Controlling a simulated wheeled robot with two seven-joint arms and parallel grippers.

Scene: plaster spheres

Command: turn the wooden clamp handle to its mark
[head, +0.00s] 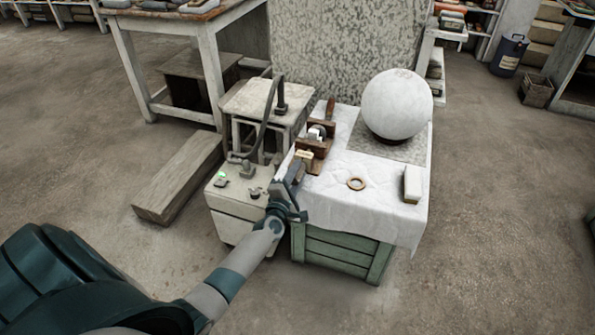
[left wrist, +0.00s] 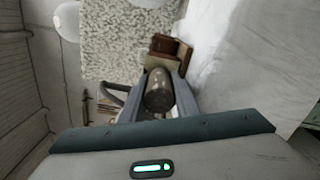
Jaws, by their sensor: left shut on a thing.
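The wooden clamp (head: 316,146) lies on the white cloth at the left side of the crate, with a small pale ball (head: 317,132) in it. A brown wooden piece (head: 330,107) sticks up at its far end. My left gripper (head: 295,174) is at the clamp's near end. In the left wrist view its fingers are shut on a rounded, brownish handle (left wrist: 159,91), one on each side. The clamp's brown body (left wrist: 168,48) shows just beyond. In the head view the gripper hides the handle. I cannot make out the mark. My right gripper is not in view.
A large plaster sphere (head: 396,104) stands behind on a speckled slab. A brass ring (head: 356,184) and a pale block (head: 412,184) lie on the cloth (head: 375,212). A cabinet (head: 232,198) with small fittings stands close left. The cloth's middle is mostly clear.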

